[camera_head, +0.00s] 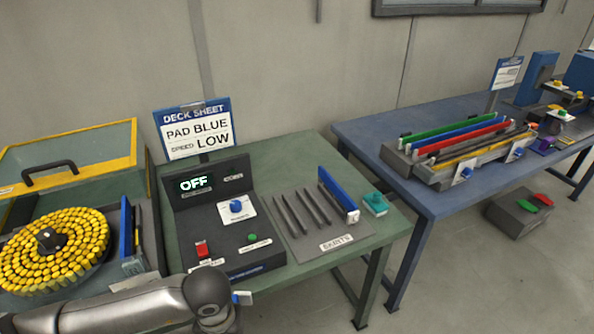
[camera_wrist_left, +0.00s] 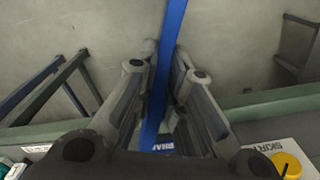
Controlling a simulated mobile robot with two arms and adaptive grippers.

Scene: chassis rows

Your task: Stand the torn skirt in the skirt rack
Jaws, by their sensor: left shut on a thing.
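My left gripper (camera_wrist_left: 160,85) is shut on a long blue strip, a skirt (camera_wrist_left: 172,45), in the left wrist view. No tear shows on the part I can see. In the head view my left arm comes in along the bottom edge; a small blue and white end (camera_head: 242,298) shows beside its wrist, and its fingers are hidden. The skirt rack (camera_head: 334,242), labelled SKIRTS, lies on the green table with several dark upright dividers. One blue skirt (camera_head: 338,194) stands at the rack's right side. My right gripper is not in view.
A control box (camera_head: 215,220) reading OFF stands left of the rack. A teal block (camera_head: 375,204) sits to the rack's right. A yellow-padded drum (camera_head: 85,245) and another blue strip (camera_head: 125,230) are at left. A blue table (camera_head: 395,185) with coloured bars stands at right.

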